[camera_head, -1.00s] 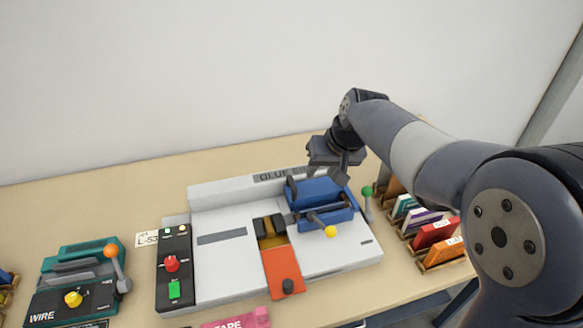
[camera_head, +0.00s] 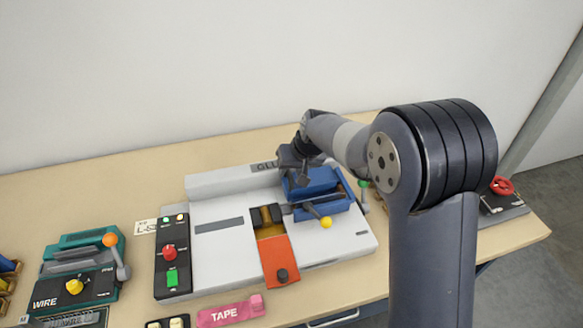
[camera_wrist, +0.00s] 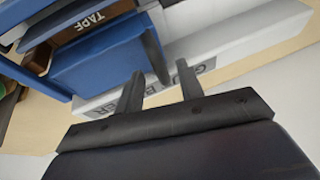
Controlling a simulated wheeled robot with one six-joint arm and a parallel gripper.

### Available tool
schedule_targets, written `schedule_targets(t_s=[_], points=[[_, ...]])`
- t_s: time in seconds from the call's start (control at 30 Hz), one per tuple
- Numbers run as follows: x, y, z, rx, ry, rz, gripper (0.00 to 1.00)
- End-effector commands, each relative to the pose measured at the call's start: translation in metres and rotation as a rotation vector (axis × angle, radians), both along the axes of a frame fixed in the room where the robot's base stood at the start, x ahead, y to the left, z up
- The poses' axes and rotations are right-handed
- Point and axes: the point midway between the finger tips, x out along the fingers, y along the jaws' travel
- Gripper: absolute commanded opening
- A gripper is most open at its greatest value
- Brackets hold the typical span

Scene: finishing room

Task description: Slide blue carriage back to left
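The blue carriage (camera_head: 322,191) sits at the right part of the grey-white glue binder machine (camera_head: 222,215). It has a lever with a yellow knob at its front. My gripper (camera_head: 303,180) is at the carriage's back left corner. The machine's label strip (camera_wrist: 190,75) shows behind the fingers.
An orange plate (camera_head: 275,258) lies left of the carriage, by the dark clamp. A black control panel (camera_head: 172,255) with a red knob is at the machine's left. A green-knobbed lever (camera_head: 363,190) stands right of the carriage. A wire machine (camera_head: 78,280) is far left.

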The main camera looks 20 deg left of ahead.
Motion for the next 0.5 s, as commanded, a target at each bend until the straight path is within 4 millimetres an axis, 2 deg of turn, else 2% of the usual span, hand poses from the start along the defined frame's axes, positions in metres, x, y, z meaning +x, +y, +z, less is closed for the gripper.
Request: schedule_targets(t_s=[0.33, 0.5], points=[[0.001, 0.0018, -0.0038, 0.001, -0.001, 0.0, 0.36], [0.001, 0.0016, -0.0037, 0.001, -0.001, 0.0, 0.23]])
